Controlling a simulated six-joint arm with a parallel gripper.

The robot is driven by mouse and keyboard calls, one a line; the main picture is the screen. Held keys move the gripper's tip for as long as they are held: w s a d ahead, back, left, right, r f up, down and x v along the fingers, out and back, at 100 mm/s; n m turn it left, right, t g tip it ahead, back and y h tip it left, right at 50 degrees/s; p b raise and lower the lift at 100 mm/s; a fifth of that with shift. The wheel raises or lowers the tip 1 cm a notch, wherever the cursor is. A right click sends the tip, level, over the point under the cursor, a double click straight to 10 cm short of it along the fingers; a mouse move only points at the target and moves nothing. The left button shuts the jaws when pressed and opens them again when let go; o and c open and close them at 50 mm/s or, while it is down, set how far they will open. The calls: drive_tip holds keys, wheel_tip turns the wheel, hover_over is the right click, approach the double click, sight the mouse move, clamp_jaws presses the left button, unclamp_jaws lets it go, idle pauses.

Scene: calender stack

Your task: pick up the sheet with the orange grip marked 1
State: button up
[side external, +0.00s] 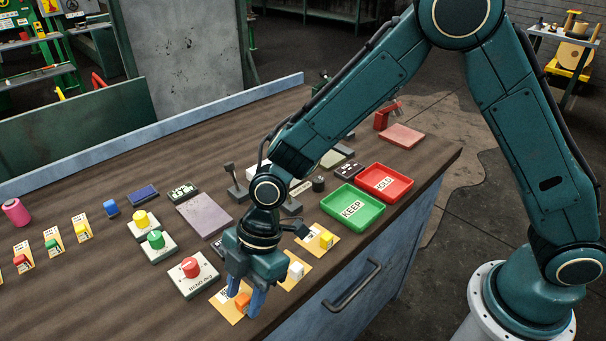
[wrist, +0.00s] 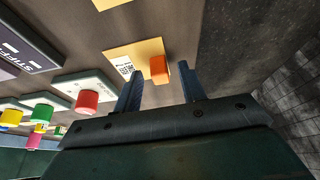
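The sheet with the orange grip is a yellow-tan card (side external: 220,304) near the front edge of the bench, with its orange grip (side external: 242,301) standing on it. In the wrist view the sheet (wrist: 142,49) has a printed label (wrist: 124,66), too small to read a 1 on, and the orange grip (wrist: 159,69) shows between the fingertips. My gripper (side external: 246,298) points down over this sheet; it also shows in the wrist view (wrist: 161,72). Its blue fingers are apart, with gaps to the grip. One finger partly hides the sheet in the side view.
Sheets with a white grip (side external: 296,270) and a yellow grip (side external: 326,240) lie to the right. A red button box (side external: 193,277) stands close on the left. A green KEEP tray (side external: 352,208) and red tray (side external: 385,183) sit further right. A drawer handle (side external: 352,286) projects from the bench front.

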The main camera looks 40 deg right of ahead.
sight(246, 296)
clamp_jaws()
drive_tip(key=shift+r, duration=0.15)
wheel_tip(246, 296, up, 20)
idle(0.8)
